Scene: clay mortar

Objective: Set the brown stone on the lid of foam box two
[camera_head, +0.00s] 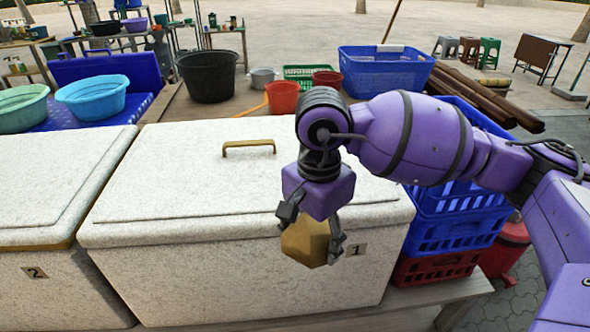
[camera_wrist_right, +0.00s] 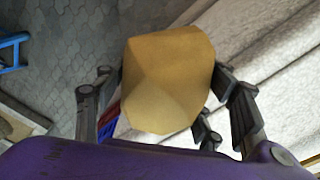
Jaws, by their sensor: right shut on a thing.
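The brown stone (camera_head: 306,241) is held between the fingers of my right gripper (camera_head: 309,236), in front of foam box one (camera_head: 240,275) near its "1" label. It also shows in the right wrist view (camera_wrist_right: 168,80), with fingers of the right gripper (camera_wrist_right: 165,95) on both sides of it. Foam box two (camera_head: 75,285), labelled "2", stands at the left, cut off by the frame edge. Its white lid (camera_head: 55,175) is flat, and the visible part is bare. My left gripper is not in view.
Foam box one's lid has a brass handle (camera_head: 249,147) standing up. Blue crates (camera_head: 450,232) over a red crate (camera_head: 437,267) stand to the right. Turquoise basins (camera_head: 93,96), a black tub (camera_head: 208,77) and a blue basket (camera_head: 385,72) stand behind the boxes.

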